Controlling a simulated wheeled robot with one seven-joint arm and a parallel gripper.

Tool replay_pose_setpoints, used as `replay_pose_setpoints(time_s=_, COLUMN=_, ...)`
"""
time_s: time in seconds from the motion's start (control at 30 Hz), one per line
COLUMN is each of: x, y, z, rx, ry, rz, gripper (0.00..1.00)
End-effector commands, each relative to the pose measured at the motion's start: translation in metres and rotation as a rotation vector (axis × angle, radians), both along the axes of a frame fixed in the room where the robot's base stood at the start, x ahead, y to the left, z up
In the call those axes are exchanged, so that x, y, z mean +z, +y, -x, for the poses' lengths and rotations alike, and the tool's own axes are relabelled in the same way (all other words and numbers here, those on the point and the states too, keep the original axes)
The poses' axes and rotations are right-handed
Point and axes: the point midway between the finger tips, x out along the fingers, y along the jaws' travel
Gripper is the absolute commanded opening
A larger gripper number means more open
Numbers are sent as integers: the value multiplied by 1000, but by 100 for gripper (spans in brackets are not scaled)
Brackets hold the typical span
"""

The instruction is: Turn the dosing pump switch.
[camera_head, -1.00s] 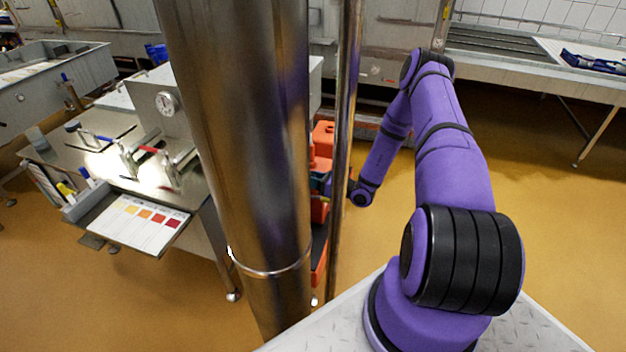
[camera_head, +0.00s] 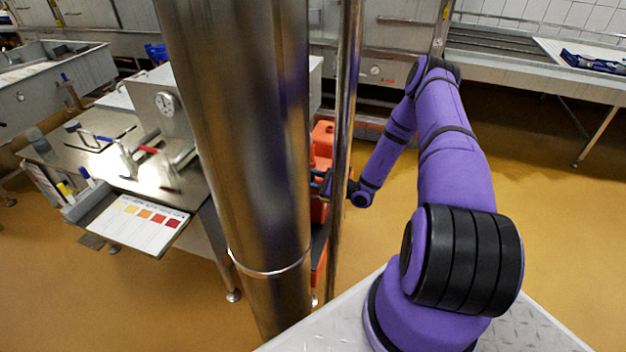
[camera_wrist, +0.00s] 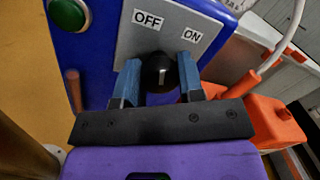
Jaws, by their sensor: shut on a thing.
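The dosing pump switch (camera_wrist: 160,75) is a round black knob with a pale mark, on a grey plate (camera_wrist: 135,40) of a blue box (camera_wrist: 95,60) in the wrist view. An OFF label (camera_wrist: 148,20) is above it and an ON label (camera_wrist: 192,37) is to the upper right. I cannot tell surely which label the mark points to. My gripper (camera_wrist: 158,72) is shut on the knob, with one blue-grey finger on each side. In the head view the metal posts hide the switch and my fingers.
A green button (camera_wrist: 70,13) sits at the box's upper left. Orange containers (camera_wrist: 277,122) stand to the right, near a pale hose (camera_wrist: 285,45). In the head view a steel table (camera_head: 110,155) with a colour chart stands left. The floor (camera_head: 560,230) at right is clear.

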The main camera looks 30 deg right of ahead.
Motion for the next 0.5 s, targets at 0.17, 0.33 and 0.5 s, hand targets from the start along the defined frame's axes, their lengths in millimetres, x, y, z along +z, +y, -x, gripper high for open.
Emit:
replay_pose_setpoints(time_s=0.17, x=1, y=-1, z=0, rx=-2, ry=-72, rz=90, gripper=12)
replay_pose_setpoints(time_s=0.33, x=1, y=-1, z=0, rx=-2, ry=-119, rz=151, gripper=12)
replay_pose_setpoints(time_s=0.5, x=1, y=-1, z=0, rx=-2, ry=-145, rz=184, gripper=12)
